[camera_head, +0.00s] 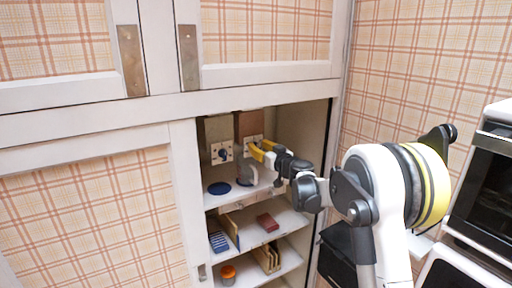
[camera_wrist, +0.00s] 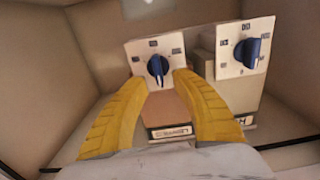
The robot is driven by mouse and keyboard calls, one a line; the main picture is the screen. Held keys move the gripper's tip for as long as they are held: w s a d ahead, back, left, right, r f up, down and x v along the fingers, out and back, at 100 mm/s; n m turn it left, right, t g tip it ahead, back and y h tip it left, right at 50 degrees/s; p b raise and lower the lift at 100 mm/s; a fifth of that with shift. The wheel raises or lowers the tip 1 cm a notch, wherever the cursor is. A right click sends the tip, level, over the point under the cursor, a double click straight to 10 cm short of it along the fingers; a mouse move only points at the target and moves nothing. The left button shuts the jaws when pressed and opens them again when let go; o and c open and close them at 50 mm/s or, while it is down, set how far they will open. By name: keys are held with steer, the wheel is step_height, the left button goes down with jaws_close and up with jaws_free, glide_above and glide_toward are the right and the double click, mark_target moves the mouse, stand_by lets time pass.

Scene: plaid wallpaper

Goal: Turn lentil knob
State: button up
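Two dispensers with white dial plates and dark blue knobs stand in an open cabinet. The brown dispenser, on the right in the head view (camera_head: 250,123) and on the left in the wrist view (camera_wrist: 169,112), bears a label that seems to read lentils. Its knob (camera_wrist: 157,67) is near the middle of the wrist view. My gripper (camera_wrist: 162,80), with yellow fingers, is open, its tips close to either side of this knob. I cannot tell whether they touch it. In the head view my gripper (camera_head: 260,152) partly hides the dial plate.
The other dispenser (camera_head: 219,129) has a knob (camera_wrist: 247,52) close beside. A blue disc (camera_head: 219,188) and a grey cup-like thing (camera_head: 245,176) are on the shelf below. Cabinet walls enclose my gripper on both sides.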

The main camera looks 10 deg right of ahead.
steer(key=shift+x, duration=0.95)
jaws_close()
steer(key=shift+r+m, duration=0.1)
steer(key=shift+m, duration=0.2)
steer(key=m, duration=0.8)
steer(key=d+f+m, duration=0.1)
steer(key=m, duration=0.6)
steer(key=f+m, duration=0.1)
steer(key=m, duration=0.7)
steer(key=shift+w+d+f+m, duration=0.15)
steer(key=shift+w+f+m, duration=0.05)
steer(key=shift+f+m, duration=0.1)
